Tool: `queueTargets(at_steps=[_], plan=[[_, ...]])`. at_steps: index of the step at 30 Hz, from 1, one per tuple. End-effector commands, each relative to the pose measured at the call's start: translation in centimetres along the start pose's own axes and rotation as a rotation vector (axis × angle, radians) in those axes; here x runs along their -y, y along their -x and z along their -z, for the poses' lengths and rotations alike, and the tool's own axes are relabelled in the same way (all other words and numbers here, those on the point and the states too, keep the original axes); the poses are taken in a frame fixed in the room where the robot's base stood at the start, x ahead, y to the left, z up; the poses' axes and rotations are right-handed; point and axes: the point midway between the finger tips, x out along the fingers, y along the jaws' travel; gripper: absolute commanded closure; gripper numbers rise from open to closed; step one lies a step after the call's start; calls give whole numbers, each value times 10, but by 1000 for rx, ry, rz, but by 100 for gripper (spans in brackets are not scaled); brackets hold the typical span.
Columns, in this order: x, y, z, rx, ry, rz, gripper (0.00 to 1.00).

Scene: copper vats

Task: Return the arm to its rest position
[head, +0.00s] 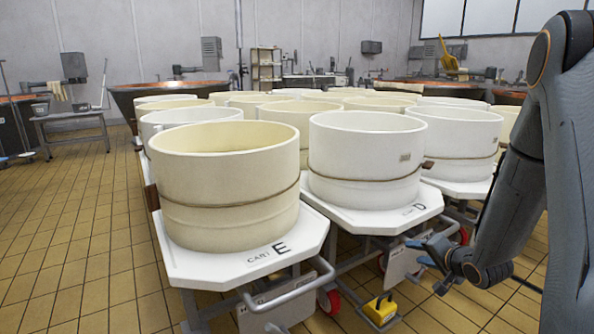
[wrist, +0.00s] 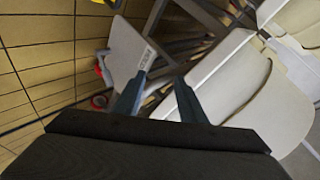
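My gripper (head: 418,252) is at the lower right of the head view, in front of the cart marked D (head: 408,212) and a little below its white top. In the wrist view, the two fingers of my gripper (wrist: 158,92) stand apart with nothing held between them. My arm comes down from the right edge of the head view, bent at the elbow. Whether the fingers touch the cart frame cannot be told.
A cream vat (head: 225,190) stands on cart E (head: 268,255), and a white vat (head: 365,155) on cart D. More vats stand behind. A yellow pedal (head: 380,310) is low between the carts. Tiled floor (head: 80,220) is clear at left.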

Motion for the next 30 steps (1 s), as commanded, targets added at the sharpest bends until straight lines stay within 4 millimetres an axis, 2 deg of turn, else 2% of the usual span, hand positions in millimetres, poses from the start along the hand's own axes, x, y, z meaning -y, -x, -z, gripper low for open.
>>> queueTargets(at_steps=[1,5,8,11,15,17,22,25,30], plan=[[26,-3,-18,29,72,-28,63],[68,2,-65,102,243,-120,63],[97,14,-105,170,371,-179,63],[122,34,-148,251,494,-231,63],[150,74,-210,383,664,-283,63],[158,96,-238,448,735,-299,63],[172,167,-309,645,927,-318,63],[173,202,-338,742,1009,-316,63],[171,248,-370,867,1106,-304,63]])
